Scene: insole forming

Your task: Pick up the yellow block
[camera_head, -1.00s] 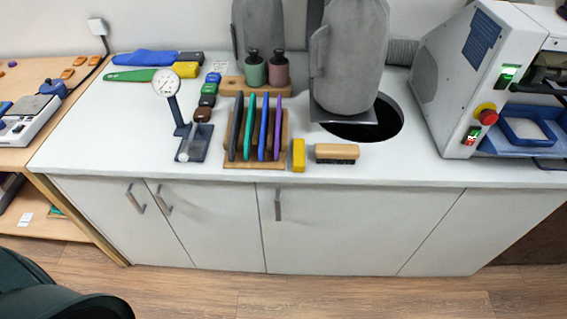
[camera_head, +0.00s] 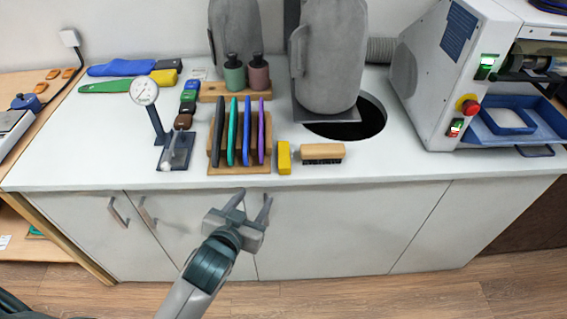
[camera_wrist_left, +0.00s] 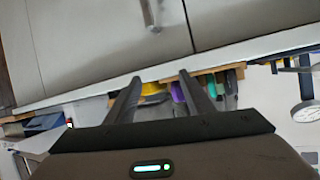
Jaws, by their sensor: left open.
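The yellow block (camera_head: 284,158) stands near the front edge of the white worktop, between the wooden rack (camera_head: 240,169) and a wooden brush (camera_head: 322,152). My left gripper (camera_head: 252,196) is open and empty in front of the cabinet doors, below and a little left of the block, clear of the worktop edge. My right gripper is not in view.
The rack holds several upright coloured pieces close left of the block. A dial gauge (camera_head: 145,93) stands farther left. A round dark opening (camera_head: 372,120) and a white machine (camera_head: 440,75) lie right. Cabinet handles (camera_head: 118,212) stick out below.

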